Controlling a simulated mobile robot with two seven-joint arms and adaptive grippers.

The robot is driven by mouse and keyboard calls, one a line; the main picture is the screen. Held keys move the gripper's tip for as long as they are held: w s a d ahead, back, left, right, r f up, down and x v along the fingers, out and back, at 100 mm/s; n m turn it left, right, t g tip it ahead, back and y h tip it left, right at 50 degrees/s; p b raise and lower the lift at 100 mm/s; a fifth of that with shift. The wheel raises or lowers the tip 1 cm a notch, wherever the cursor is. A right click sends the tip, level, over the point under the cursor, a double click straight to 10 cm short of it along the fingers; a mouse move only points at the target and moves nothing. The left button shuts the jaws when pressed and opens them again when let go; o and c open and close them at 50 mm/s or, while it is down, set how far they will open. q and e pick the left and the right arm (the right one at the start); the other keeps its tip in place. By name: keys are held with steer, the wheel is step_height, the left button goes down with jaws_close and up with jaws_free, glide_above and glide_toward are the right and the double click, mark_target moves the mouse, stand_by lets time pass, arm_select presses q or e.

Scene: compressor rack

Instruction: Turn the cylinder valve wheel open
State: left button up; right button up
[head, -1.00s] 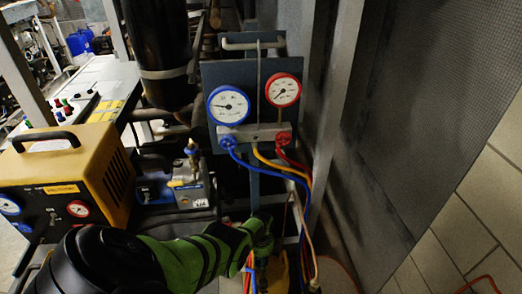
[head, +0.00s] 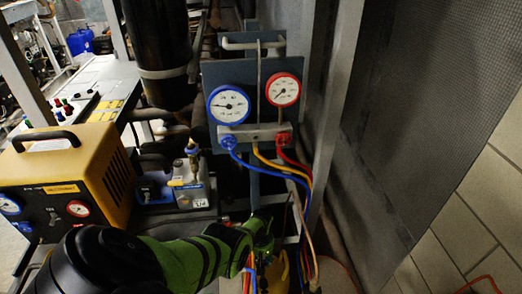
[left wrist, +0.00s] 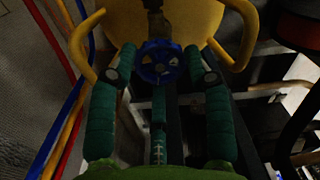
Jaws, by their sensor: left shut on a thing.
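The blue valve wheel (left wrist: 158,62) shows in the left wrist view, on a brass-coloured valve in front of the yellow cylinder (left wrist: 190,20). My left gripper (left wrist: 160,77) has its green padded fingers on either side of the wheel and is shut on it. In the head view my left gripper (head: 263,238) reaches in from the lower left, low beneath the gauge panel. The wheel is hidden there behind the fingers. A little of the yellow cylinder (head: 278,273) shows below them. My right gripper is in neither view.
The gauge panel (head: 213,78) with blue and red gauges stands above my gripper. Blue, yellow and red hoses (head: 296,178) hang close to its right. A yellow recovery machine (head: 95,170) sits left. A grey wall (head: 400,110) bounds the right side.

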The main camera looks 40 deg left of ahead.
arm_select(q)
steer(key=shift+s+d+f+n, duration=0.1)
steer(key=shift+s+d+n, duration=0.05)
steer(key=shift+n, duration=0.55)
steer(key=o, duration=1.2)
steer(key=shift+c, duration=0.2)
steer(key=shift+w+r, duration=0.2)
steer(key=shift+r, duration=0.05)
steer(key=shift+r, duration=0.45)
step_height(320, 180, up, 11)
steer(key=shift+f, duration=0.15)
